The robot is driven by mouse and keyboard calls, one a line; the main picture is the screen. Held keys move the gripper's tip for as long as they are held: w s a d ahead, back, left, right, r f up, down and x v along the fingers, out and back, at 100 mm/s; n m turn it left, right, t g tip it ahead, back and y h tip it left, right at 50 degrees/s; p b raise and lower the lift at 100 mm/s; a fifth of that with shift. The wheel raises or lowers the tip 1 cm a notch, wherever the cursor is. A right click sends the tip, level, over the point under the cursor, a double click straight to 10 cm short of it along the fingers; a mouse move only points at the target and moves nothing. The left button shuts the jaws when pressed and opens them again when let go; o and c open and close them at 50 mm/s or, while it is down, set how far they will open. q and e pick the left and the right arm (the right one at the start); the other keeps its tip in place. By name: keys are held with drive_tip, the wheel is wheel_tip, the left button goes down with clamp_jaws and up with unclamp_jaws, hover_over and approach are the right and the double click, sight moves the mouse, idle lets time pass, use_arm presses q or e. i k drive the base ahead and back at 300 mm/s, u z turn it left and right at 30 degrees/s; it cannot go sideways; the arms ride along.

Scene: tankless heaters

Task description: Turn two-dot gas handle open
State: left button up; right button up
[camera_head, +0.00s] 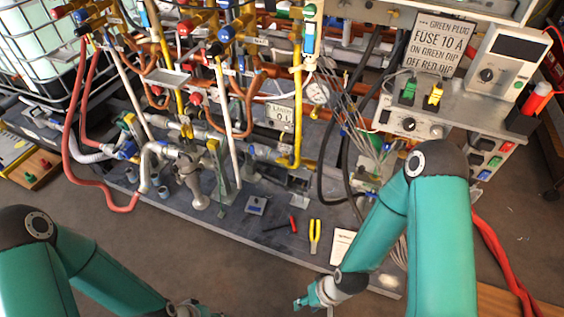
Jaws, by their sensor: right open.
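Yellow gas pipes (297,120) rise through the crowded pipe rack in the upper middle. My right gripper (303,303) is open and empty at the bottom middle, in front of the rack's base and well apart from the handles. My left gripper (190,311) is mostly cut off by the bottom edge, and its fingers are hidden.
Yellow-handled pliers (315,236) and a red tool (293,224) lie on the dark base plate (262,238). A red hose (66,150) loops at left. A control panel with a fuse sign (437,45) stands at right. Cables hang beside it. The floor in front is clear.

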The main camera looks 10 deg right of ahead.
sight(283, 160)
drive_tip(key=i, duration=1)
